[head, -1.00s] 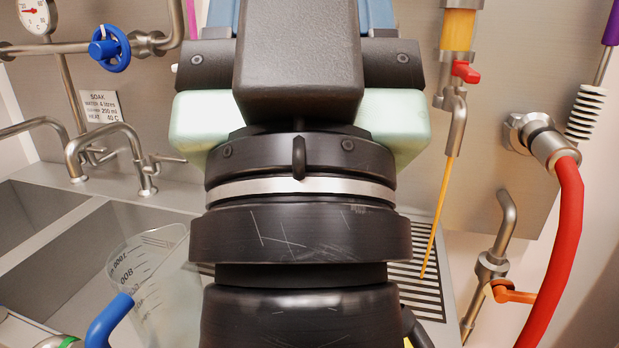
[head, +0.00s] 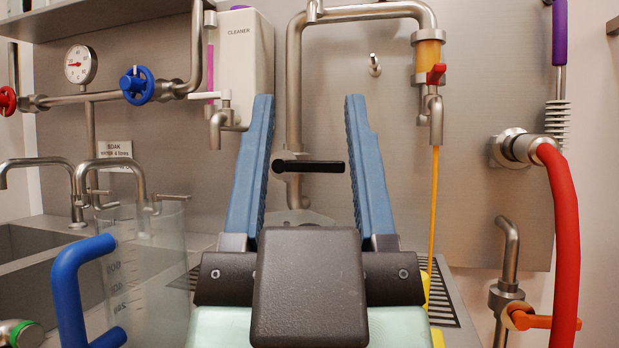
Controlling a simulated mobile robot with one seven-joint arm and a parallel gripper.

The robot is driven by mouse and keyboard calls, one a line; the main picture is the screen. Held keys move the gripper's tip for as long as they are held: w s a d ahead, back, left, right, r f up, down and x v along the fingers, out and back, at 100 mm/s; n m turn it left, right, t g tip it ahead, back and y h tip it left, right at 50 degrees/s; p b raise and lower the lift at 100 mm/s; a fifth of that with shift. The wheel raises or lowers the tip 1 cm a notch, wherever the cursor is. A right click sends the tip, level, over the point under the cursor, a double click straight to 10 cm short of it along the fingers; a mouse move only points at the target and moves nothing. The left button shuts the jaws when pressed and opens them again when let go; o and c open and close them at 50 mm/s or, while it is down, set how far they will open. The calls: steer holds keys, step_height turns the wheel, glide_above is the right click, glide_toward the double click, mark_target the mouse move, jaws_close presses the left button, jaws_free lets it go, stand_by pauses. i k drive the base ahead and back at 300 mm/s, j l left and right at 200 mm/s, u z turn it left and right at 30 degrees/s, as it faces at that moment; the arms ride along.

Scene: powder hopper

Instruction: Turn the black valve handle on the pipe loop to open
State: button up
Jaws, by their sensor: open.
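The black valve handle (head: 310,166) is a short horizontal bar on the steel pipe loop (head: 294,95) on the back wall. Its left end sits at the loop's left vertical pipe, and the bar points right. My gripper (head: 312,100) is open, with two blue fingers pointing up, one on each side of the handle in the picture. I cannot tell whether the fingers reach as far as the handle, and I see no contact. The loop's lower end is partly hidden behind my gripper.
A white cleaner box (head: 244,60), a blue valve wheel (head: 137,85) and a clear jug (head: 145,265) are at left. A red hose (head: 566,240) hangs at right.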

mark_target(281, 165)
steer(key=i+l, duration=0.1)
steer(key=l, duration=0.25)
steer(key=i+l+u, duration=0.1)
steer(key=l, duration=0.25)
steer(key=i+l, duration=0.1)
steer(key=l, duration=0.3)
steer(key=i+l+u, duration=0.1)
steer(key=l, duration=0.25)
steer(key=i+l, duration=0.2)
steer(key=i+u, duration=0.05)
steer(key=i, duration=0.05)
